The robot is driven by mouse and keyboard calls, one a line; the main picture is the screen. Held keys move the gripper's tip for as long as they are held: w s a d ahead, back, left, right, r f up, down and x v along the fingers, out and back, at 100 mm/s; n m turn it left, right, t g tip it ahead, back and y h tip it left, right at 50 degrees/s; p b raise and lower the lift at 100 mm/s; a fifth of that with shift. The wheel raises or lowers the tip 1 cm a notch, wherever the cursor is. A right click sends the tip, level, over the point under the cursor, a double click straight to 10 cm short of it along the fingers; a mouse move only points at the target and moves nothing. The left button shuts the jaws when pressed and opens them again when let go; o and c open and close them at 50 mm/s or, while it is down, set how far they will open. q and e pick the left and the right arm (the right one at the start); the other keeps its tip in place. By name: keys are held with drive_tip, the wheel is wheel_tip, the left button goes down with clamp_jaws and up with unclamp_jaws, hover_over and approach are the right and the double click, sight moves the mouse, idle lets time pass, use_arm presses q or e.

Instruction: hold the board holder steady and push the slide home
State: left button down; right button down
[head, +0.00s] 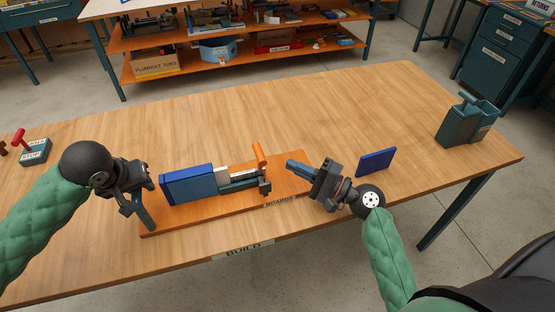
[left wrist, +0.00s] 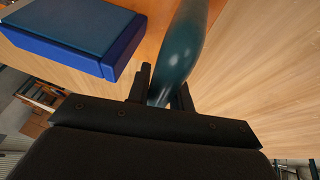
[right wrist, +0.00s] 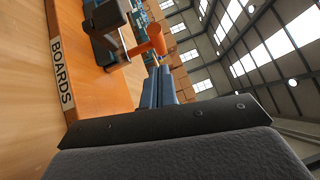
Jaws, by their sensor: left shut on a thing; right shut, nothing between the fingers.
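The board holder is a long orange base (head: 290,172) labelled BOARDS, lying on the workbench. A blue board (head: 190,186) stands in it toward the left. The grey slide (head: 240,184) is to the board's right, by an upright orange handle (head: 260,157). My left gripper (head: 138,190) is shut on a dark teal post (head: 147,218) at the base's left end; the post fills its fingers in the left wrist view (left wrist: 185,50). My right gripper (head: 290,164) is shut and empty, its blue-grey fingers pointing left, a little right of the orange handle (right wrist: 152,38).
A loose blue board (head: 377,162) stands on the bench to the right of my right gripper. A teal bin (head: 466,122) is at the right end. A small teal block with a red handle (head: 33,150) is at the left. The bench behind the holder is clear.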

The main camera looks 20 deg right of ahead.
drive_tip(key=w+d+r+n+g+y, duration=0.1)
drive_tip(key=w+d+r+n+g, duration=0.3)
drive_tip(key=r, duration=0.3)
drive_tip(key=w+d+r+n+g+y, duration=0.1)
drive_tip(key=w+d+r+n+g, duration=0.1)
drive_tip(key=w+r+n, duration=0.3)
drive_tip(key=s+d+f+n+g+h, duration=0.2)
drive_tip(key=s+d+f+g, duration=0.1)
drive_tip(key=f+g, duration=0.45)
drive_tip(key=shift+g, duration=0.25)
drive_tip(key=x, duration=0.9)
drive_tip(key=shift+s+a, duration=0.1)
drive_tip(key=shift+a, duration=0.3)
drive_tip(key=shift+a+r, duration=0.2)
drive_tip(key=shift+a, duration=0.7)
drive_tip(key=shift+a+r, duration=0.2)
drive_tip(key=shift+a, duration=0.7)
